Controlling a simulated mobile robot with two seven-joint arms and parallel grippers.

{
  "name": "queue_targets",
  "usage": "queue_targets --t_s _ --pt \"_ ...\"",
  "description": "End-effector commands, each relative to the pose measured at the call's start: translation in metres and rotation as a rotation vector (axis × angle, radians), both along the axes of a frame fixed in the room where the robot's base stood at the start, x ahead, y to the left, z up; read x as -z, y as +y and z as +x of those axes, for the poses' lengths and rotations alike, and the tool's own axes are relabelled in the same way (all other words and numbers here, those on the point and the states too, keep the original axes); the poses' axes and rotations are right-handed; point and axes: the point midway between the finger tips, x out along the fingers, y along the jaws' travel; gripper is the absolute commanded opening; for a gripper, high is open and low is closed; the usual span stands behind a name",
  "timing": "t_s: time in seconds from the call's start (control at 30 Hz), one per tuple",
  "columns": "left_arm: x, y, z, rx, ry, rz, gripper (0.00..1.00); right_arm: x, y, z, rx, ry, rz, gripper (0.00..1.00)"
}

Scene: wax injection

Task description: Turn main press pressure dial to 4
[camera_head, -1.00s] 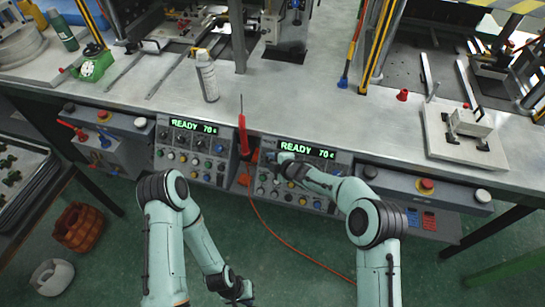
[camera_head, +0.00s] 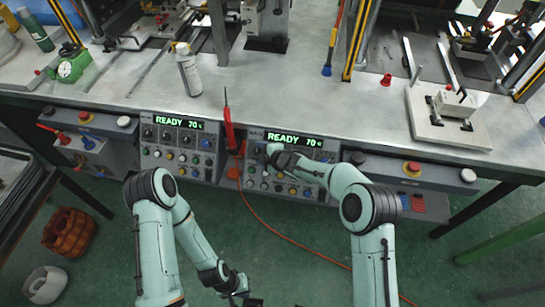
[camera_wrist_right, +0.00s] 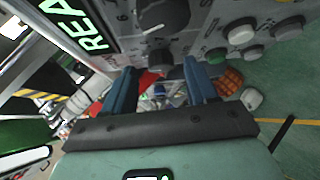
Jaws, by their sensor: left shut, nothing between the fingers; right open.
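The main press panel (camera_head: 318,158) is the right of two grey control panels on the table front; its green display (camera_head: 294,140) reads READY 70. My right gripper (camera_head: 272,151) is at its upper left part, hiding dials there. In the right wrist view, the open fingers (camera_wrist_right: 159,70) point toward a dark dial (camera_wrist_right: 160,57) just beyond and between the fingertips. A larger dark dial (camera_wrist_right: 163,15) is above it. I cannot tell whether the fingers touch a dial, or read its setting. My left gripper (camera_head: 243,297) is shut and empty, low over the floor.
The left panel (camera_head: 180,150) also reads READY 70. A red tool (camera_head: 229,130) with a cable stands between the panels. A spray can (camera_head: 189,72) stands on the table. Red buttons (camera_head: 413,168) sit along the table front. The floor in front is mostly clear.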

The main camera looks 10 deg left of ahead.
Motion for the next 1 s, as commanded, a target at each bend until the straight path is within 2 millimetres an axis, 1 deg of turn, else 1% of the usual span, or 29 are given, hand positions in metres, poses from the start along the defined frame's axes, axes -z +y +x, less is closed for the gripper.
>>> queue_targets --t_s 0.03,0.1,0.23,0.4,0.6,0.77,1.0 --pt "0.006 0.000 -0.004 0.000 0.004 0.000 0.00 -0.002 -0.005 -0.004 0.000 -0.001 0.001 0.58" --pt "0.012 0.000 -0.007 0.000 0.008 0.000 0.00 -0.008 -0.012 -0.011 0.002 -0.001 0.001 0.58" --pt "0.020 0.000 -0.011 0.000 0.012 0.000 0.00 -0.023 -0.029 -0.025 0.002 -0.001 -0.001 0.58" --pt "0.025 0.000 -0.013 0.000 0.015 0.000 0.00 -0.044 -0.052 -0.043 0.003 -0.001 0.000 0.58" --pt "0.025 0.000 -0.013 0.000 0.014 0.000 0.00 -0.062 -0.070 -0.060 0.001 -0.002 0.000 0.58" --pt "0.025 0.000 -0.013 0.000 0.014 0.000 0.00 -0.068 -0.076 -0.066 0.001 -0.001 0.000 0.58" --pt "0.025 0.000 -0.013 0.000 0.014 0.000 0.00 -0.068 -0.077 -0.067 0.001 -0.001 0.000 0.58"
